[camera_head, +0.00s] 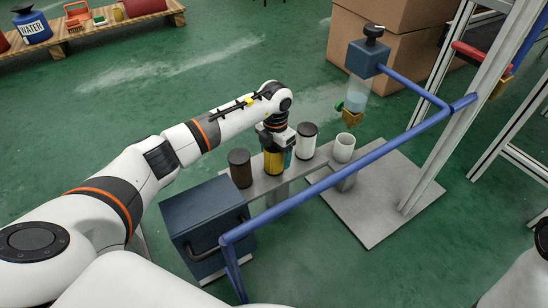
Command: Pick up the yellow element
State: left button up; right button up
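The yellow element (273,163) is a short upright cylinder standing on a narrow grey shelf (258,188). A dark brown cylinder stands to its left and a white, dark-topped one to its right. My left gripper (274,146) points down right at the top of the yellow element and hides its upper end. The fingers are too small and covered to tell whether they are apart or closed on it. My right gripper is out of view; only a white part of mine shows at the lower right.
The brown cylinder (240,168), white cylinder (306,141) and an empty white cup (344,148) line the shelf. A blue tube frame (330,181) runs in front, carrying a filter unit (366,58). A dark blue box (205,218) stands at the near left. Cardboard boxes (390,70) stand behind.

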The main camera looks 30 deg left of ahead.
pick_arm(q)
jog(key=c, duration=1)
